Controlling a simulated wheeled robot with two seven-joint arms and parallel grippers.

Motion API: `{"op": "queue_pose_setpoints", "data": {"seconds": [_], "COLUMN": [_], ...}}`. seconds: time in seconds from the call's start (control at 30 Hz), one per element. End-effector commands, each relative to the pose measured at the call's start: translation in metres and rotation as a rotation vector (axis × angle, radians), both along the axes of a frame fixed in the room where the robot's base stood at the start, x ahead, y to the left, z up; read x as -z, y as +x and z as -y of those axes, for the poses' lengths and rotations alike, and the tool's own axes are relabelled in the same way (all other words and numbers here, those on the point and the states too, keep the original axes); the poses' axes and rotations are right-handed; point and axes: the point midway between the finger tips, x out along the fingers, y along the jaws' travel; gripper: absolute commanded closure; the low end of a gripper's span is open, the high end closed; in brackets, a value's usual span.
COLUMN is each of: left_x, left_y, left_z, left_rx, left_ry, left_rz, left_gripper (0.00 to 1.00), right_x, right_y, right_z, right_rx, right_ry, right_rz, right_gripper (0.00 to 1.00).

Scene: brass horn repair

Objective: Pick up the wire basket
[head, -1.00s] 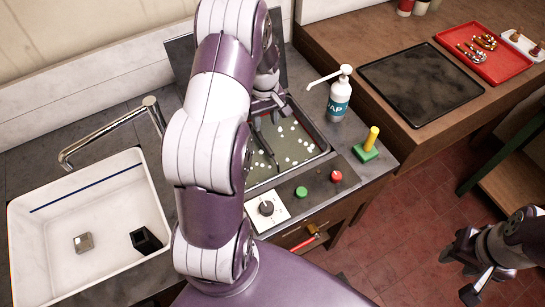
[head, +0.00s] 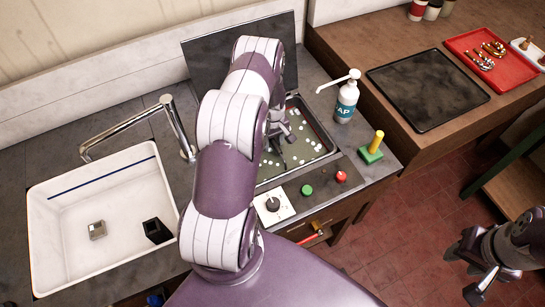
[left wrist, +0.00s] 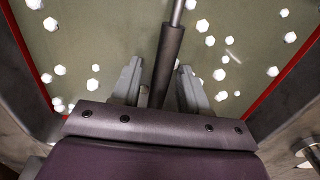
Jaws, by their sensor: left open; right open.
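My left gripper (head: 277,150) is over the open tank (head: 318,128) in the counter, with my arm hiding much of the tank. In the left wrist view its two fingers are apart (left wrist: 160,72), with a thin metal rod that has a dark sleeve (left wrist: 168,55) running between them. The rod may be the wire basket's handle. I cannot tell whether the fingers touch it. No wire mesh of the basket is clear in either view. My right gripper (head: 474,278) is open and empty above the floor at the right.
The tank holds greenish liquid with white specks; its raised lid (head: 215,55) stands behind. A soap bottle (head: 345,97) and a green block with a yellow peg (head: 372,150) stand to the right. A sink (head: 105,220) with a tap (head: 150,118) is left. A black tray (head: 427,88) lies on the wooden table.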

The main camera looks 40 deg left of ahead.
Motion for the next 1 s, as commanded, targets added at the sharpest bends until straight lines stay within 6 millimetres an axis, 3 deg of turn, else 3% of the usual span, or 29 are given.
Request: {"op": "queue_pose_setpoints", "data": {"seconds": [0.03, 0.13, 0.17, 1.0], "left_x": [0.0001, -0.0001, -0.0002, -0.0011], "left_y": [0.0, 0.0, 0.0, 0.0005], "left_z": [0.0001, 0.0001, 0.0001, -0.0002], "left_rx": [0.0, 0.0, 0.0, 0.0], "left_ry": [0.0, 0.0, 0.0, 0.0], "left_rz": [0.0, 0.0, 0.0, 0.001], "left_gripper": [0.65, 0.98, 1.0, 1.0], "right_x": [0.0002, 0.0002, 0.0002, 0.0], "right_y": [0.0, 0.0, 0.0, 0.0], "right_z": [0.0, 0.0, 0.0, 0.0], "right_rx": [0.0, 0.0, 0.0, 0.0], "right_ry": [0.0, 0.0, 0.0, 0.0], "right_rz": [0.0, 0.0, 0.0, 0.0], "right_gripper": [0.57, 0.57, 0.57, 0.57]}}
